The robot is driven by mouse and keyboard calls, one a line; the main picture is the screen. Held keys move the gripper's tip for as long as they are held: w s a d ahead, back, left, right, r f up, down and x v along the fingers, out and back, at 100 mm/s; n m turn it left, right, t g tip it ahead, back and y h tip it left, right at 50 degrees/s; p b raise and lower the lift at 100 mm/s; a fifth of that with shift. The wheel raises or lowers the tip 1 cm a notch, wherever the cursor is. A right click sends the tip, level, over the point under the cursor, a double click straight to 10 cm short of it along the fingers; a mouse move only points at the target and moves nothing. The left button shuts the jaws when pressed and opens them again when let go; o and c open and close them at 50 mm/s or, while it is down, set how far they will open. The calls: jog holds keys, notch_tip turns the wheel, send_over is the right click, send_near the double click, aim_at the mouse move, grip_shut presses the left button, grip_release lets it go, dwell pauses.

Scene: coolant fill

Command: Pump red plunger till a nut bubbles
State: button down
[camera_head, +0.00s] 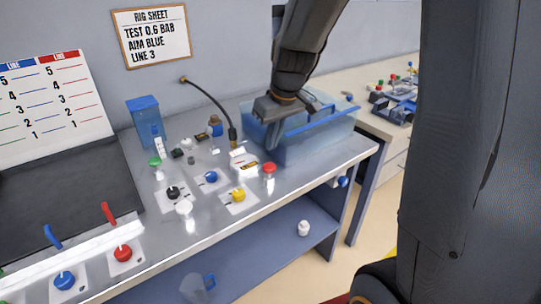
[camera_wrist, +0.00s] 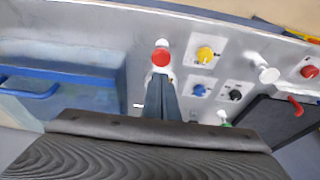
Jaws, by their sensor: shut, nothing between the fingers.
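The red plunger (camera_head: 269,168) is a round red cap near the front right of the metal bench, in front of a translucent blue tank (camera_head: 290,150). It also shows in the wrist view (camera_wrist: 160,57), just beyond my fingertips. My gripper (camera_wrist: 163,80) is shut and empty, its narrow fingers pointing towards the red cap. In the head view my wrist hangs over the tank's left side, above and behind the plunger. I cannot tell whether the fingertips touch the cap. No nut or bubbles can be made out.
Blue (camera_head: 211,177), yellow (camera_head: 238,195) and black (camera_head: 173,192) knobs stand on white plates left of the plunger. A black hose (camera_head: 212,98) curves down from the wall. Red and blue levers stand at the front left. A rig sheet (camera_head: 152,36) hangs behind.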

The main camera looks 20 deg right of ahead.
aim_at(270, 167)
jog(key=x, duration=0.2)
jog(key=p+x, duration=0.1)
jog(key=x, duration=0.1)
jog(key=s+x, duration=0.1)
jog(key=x, duration=0.1)
jog(key=shift+d+f, duration=0.15)
jog(key=shift+f, duration=0.15)
notch_tip(270, 167, down, 3)
jog(key=b, duration=0.2)
jog(key=shift+b, duration=0.3)
jog(key=shift+r, duration=0.1)
jog(key=shift+s, duration=0.1)
notch_tip(270, 167, up, 5)
jog(key=p, duration=0.3)
jog(key=shift+r, duration=0.15)
jog(key=b+v, duration=0.1)
jog(key=v, duration=0.8)
jog(key=shift+b, duration=0.35)
